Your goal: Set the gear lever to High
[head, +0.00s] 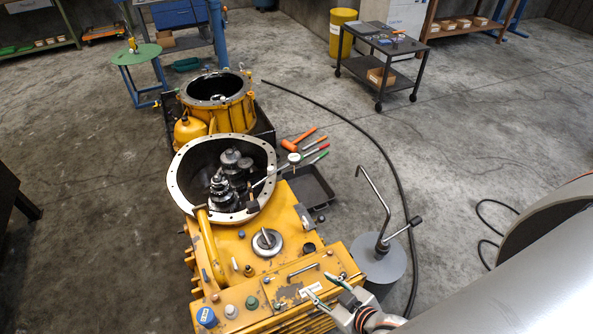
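The yellow transmission housing (283,222) fills the lower middle of the head view, with its round flange open at the far end and gears (228,180) inside. I cannot tell for sure which part is the gear lever. A yellow curved bar (209,250) runs along the left of the housing top, and no High or Low marking is readable. My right gripper (326,289) is over the near right corner of the housing. Its two fingers are spread apart with nothing seen between them. Whether it touches the housing is unclear. My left gripper is not in view.
A blue cap (206,316) and green cap (252,302) sit on the housing's near edge. A grey drum with a crank rod (381,262) stands close at right. A black tray (310,188) and hand tools (305,140) lie beyond. A dark cart (382,52) stands farther back.

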